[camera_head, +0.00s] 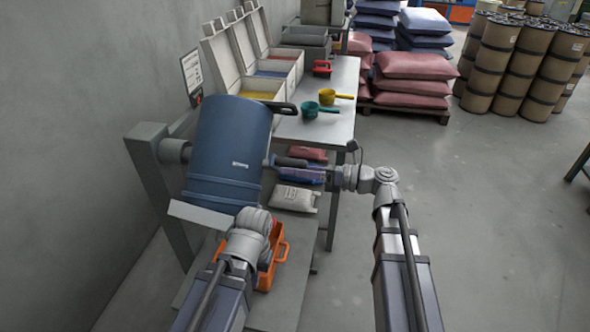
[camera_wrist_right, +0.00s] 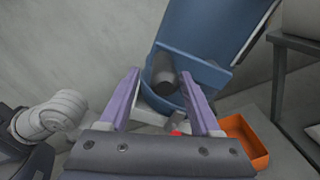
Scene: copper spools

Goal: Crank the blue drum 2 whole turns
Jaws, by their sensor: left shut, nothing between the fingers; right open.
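The blue drum (camera_head: 228,150) hangs tilted in a grey stand (camera_head: 155,170) at the left of the head view. Its blue wall also fills the top of the right wrist view (camera_wrist_right: 215,30). A dark crank grip (camera_head: 290,162) sticks out at the drum's right side. My right gripper (camera_head: 318,176) is open. In the right wrist view the grip (camera_wrist_right: 163,72) shows between the two purple fingers, near their tips; contact cannot be told. My left gripper (camera_head: 254,218) is shut and empty below the drum; its fingertips are mostly hidden by the wrist.
An orange crate (camera_head: 281,252) stands below the drum, close to my left wrist. A white sack (camera_head: 295,198) lies on the low shelf. The bench (camera_head: 342,110) behind holds bins, a green scoop (camera_head: 311,110) and a yellow scoop (camera_head: 328,96).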

